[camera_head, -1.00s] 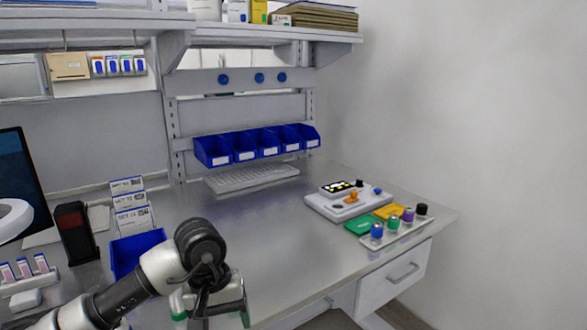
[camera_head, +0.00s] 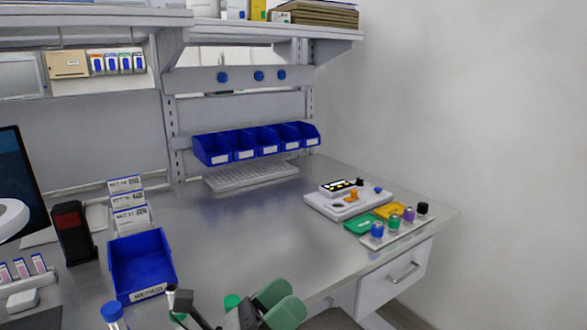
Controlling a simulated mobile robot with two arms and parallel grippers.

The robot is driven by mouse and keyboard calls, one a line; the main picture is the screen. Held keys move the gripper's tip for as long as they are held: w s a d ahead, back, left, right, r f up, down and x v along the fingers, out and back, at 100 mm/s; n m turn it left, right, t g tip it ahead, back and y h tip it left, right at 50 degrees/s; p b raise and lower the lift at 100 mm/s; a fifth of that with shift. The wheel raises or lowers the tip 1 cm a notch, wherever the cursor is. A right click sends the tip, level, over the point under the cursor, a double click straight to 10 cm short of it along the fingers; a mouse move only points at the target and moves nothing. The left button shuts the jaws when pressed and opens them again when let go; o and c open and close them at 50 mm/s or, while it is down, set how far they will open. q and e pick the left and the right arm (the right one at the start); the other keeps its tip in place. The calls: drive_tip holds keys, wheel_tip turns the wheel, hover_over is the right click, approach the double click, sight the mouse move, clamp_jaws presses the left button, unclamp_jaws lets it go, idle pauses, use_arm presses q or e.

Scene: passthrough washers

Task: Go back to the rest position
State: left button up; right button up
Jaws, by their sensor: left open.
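My left gripper (camera_head: 240,312) is at the bottom edge, low in the picture, with dark parts and rounded green pads showing. It is open, and I see nothing held in it. Most of the gripper and its arm are cut off by the lower edge. My right gripper is not in view. A blue bin (camera_head: 142,262) with a white label stands on the bench, up and to the left of the gripper, apart from it and empty as far as I see.
A blue-capped item (camera_head: 112,312) and a green cap (camera_head: 232,301) show at the bottom edge. A white device (camera_head: 346,204) and a rack of several capped vials (camera_head: 396,235) stand at the right. A keyboard (camera_head: 250,177) lies at the back. The bench middle is clear.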

use_arm(q)
drive_tip(key=w+a+f+n+t+y, duration=0.1)
drive_tip(key=a+f+n+t+y, duration=0.35)
drive_tip(key=n+y, duration=0.55)
drive_tip(key=w+a+f+n+t+y, duration=0.1)
drive_tip(key=a+f+n+t+y, duration=0.4)
drive_tip(key=n, duration=0.8)
drive_tip(key=s+a+f+n+g+y, duration=0.6)
drive_tip(key=a+f+n+g+y, duration=0.15)
drive_tip(key=f+n, duration=0.35)
drive_tip(key=s+a+f+n+g+h, duration=0.1)
drive_tip(key=s+f+n+g, duration=0.35)
drive_tip(key=s, duration=0.35)
drive_tip(key=s+a+f+n+g+h, duration=0.1)
drive_tip(key=s+f+n+g, duration=0.25)
drive_tip(key=s+g, duration=0.4)
wheel_tip(320, 180, down, 25)
drive_tip(key=m, duration=0.1)
drive_tip(key=s+a+f, duration=0.3)
drive_tip(key=s+f, duration=1.4)
drive_tip(key=f, duration=0.1)
drive_tip(key=shift+s+m+g+y, duration=0.3)
drive_tip(key=shift+s+g+y, duration=0.05)
drive_tip(key=shift+g, duration=0.05)
